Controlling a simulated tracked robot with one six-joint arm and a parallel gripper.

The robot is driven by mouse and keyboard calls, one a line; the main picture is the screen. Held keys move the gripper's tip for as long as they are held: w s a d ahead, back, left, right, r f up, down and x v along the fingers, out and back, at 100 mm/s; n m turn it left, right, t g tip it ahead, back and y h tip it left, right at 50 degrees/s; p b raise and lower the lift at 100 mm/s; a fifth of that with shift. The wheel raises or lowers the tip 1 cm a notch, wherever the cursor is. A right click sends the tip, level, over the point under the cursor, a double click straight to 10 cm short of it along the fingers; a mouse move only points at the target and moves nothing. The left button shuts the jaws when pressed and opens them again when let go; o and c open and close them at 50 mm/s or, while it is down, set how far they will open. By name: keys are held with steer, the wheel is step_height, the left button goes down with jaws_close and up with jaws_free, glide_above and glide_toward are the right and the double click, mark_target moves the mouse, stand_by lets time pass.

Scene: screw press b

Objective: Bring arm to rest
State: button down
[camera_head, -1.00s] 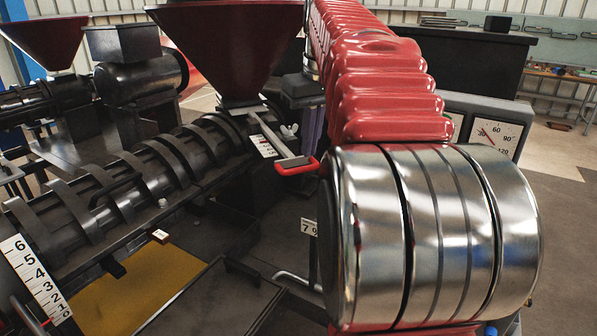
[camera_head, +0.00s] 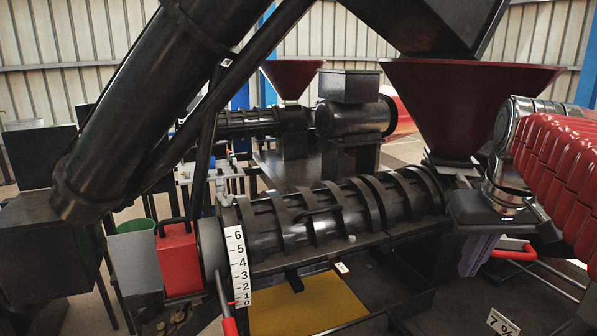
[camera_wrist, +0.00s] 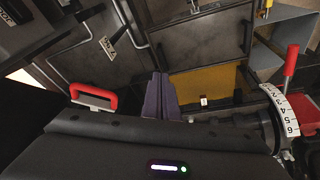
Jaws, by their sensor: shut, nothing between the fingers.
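My arm, with a red ribbed sleeve and metal joints, comes in from the right of the head view. My gripper (camera_head: 471,270) hangs at its end beside the screw press, just below and right of the press's dark ribbed barrel (camera_head: 320,225). Its purple fingers are together and empty. In the wrist view my gripper (camera_wrist: 160,76) points away over the dark press frame, with nothing between the fingers. A red handle (camera_head: 516,251) is right of the fingers in the head view; it also shows in the wrist view (camera_wrist: 94,95). Contact between them cannot be told.
A dark red hopper (camera_head: 470,105) stands over the barrel's right end. A numbered white scale (camera_head: 238,265) and a red-gripped lever (camera_head: 229,326) are at its left end. A thick black tube (camera_head: 150,110) slants across the upper left. A yellow panel (camera_head: 300,312) lies below.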

steer(key=s+a+f+t, duration=0.1)
steer(key=s+a+f, duration=0.4)
steer(key=a+f, duration=0.2)
steer(key=s+a+f+n+t, duration=0.1)
steer(key=s+a+f, duration=0.4)
steer(key=a+f, duration=0.3)
steer(key=shift+s+a+f+y, duration=0.15)
steer(key=shift+s+a+y, duration=0.1)
steer(key=shift+s+y, duration=0.15)
steer(key=c, duration=2.4)
jaws_free()
steer(key=shift+c, duration=0.2)
